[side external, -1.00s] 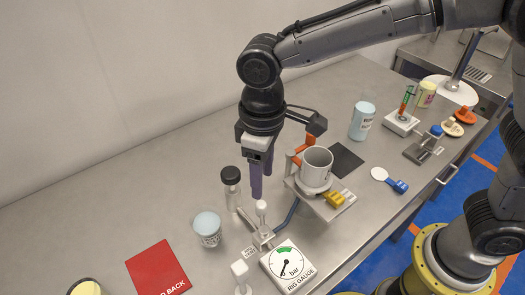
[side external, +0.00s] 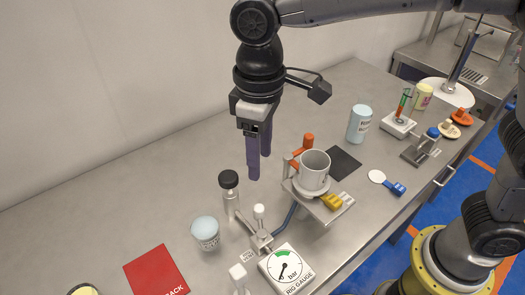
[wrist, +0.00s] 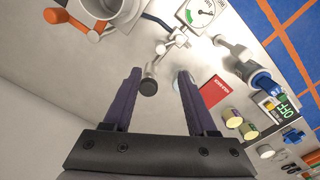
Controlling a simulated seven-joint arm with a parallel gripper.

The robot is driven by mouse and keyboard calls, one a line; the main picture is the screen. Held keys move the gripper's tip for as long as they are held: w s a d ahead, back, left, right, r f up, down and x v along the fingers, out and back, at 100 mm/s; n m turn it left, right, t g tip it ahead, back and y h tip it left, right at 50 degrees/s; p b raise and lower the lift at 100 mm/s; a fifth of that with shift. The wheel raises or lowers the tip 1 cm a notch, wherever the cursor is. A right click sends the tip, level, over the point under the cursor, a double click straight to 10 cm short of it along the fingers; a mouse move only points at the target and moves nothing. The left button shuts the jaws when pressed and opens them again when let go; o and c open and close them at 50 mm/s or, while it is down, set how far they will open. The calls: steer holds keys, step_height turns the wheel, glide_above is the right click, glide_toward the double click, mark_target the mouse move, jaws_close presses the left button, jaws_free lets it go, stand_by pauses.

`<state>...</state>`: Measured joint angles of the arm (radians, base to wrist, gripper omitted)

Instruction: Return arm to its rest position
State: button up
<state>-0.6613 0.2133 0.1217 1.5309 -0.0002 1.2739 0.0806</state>
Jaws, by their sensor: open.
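My gripper (side external: 253,172) hangs above the steel bench with its two purple fingers pointing down. In the wrist view the fingers (wrist: 155,75) are spread apart with nothing held between them.
The rig gauge (side external: 286,267) and white-knobbed valve fittings (side external: 260,238) stand in front. A pale blue-topped cup (side external: 205,232) and a red card (side external: 156,270) lie left. A blue-white canister (side external: 359,124) and dark mat (side external: 340,162) are right. The bench behind my gripper is clear.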

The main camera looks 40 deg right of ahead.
steer(key=s+d+r+m+t, duration=0.2)
steer(key=d+r, duration=0.2)
steer(key=d, duration=0.5)
steer(key=s+d+r+m+t, duration=0.1)
steer(key=s+d+r+m, duration=0.1)
steer(key=d+r, duration=0.45)
steer(key=s+d+f+m+t, duration=0.2)
steer(key=s+d+f, duration=0.8)
steer(key=s, duration=0.2)
steer(key=shift+m+t, duration=0.3)
steer(key=shift+s, duration=0.1)
stand_by(0.4)
